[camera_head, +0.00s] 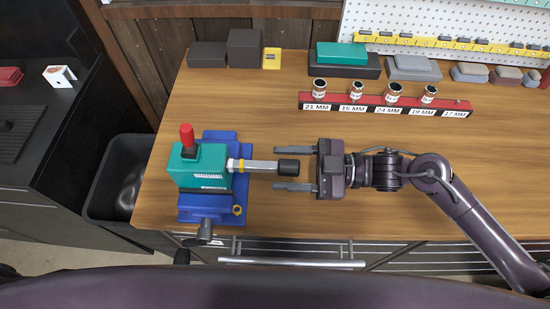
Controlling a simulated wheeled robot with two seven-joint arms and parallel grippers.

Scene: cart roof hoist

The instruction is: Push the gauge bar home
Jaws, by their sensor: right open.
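The gauge bar (258,166) is a pale metal bar with a yellow band near its left end and a black cap (289,166) on its right end. It sticks out level to the right from a teal block (198,166) with a red knob (187,138) on top. The block sits on a blue vise-like base (222,210) at the bench's left end. My right gripper (293,170) comes in from the right. It is open, one finger on the far side and one on the near side of the black cap, with gaps visible. My left gripper is out of view.
A red socket rack (385,105) with labelled sockets stands behind my right gripper on the wooden bench (400,215). Dark boxes (244,49), a yellow box (271,58) and a teal case (341,54) line the back. The bench around my right gripper is clear.

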